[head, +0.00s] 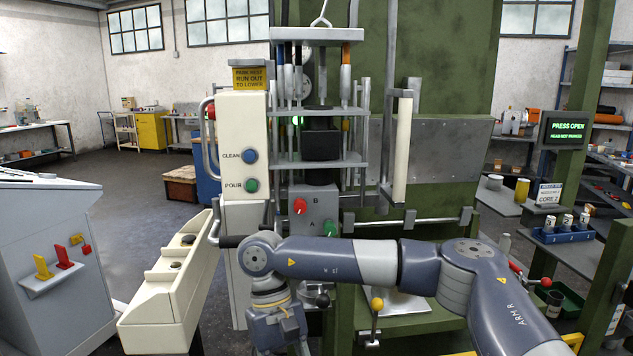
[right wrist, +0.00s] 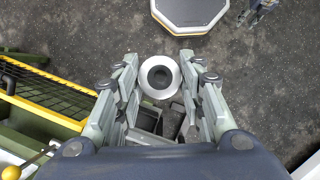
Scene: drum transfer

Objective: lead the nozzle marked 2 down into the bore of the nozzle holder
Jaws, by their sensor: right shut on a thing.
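My right gripper (right wrist: 160,80) points down and is shut on a round, pale piece with a dark centre, which I take to be the nozzle (right wrist: 146,77). No number can be read on it. In the head view my right arm comes in from the right and its wrist bends down at the lower middle; the fingers and the held piece do not show there. I cannot make out the nozzle holder or its bore in either view. My left gripper is not in view.
The cream and grey machine (head: 243,160) with buttons stands behind my arm. A cream bench-like stand (head: 160,290) is at the lower left. A blue rack (head: 558,238) with white-topped pieces sits at right. An octagonal platform (right wrist: 190,12) lies on the floor.

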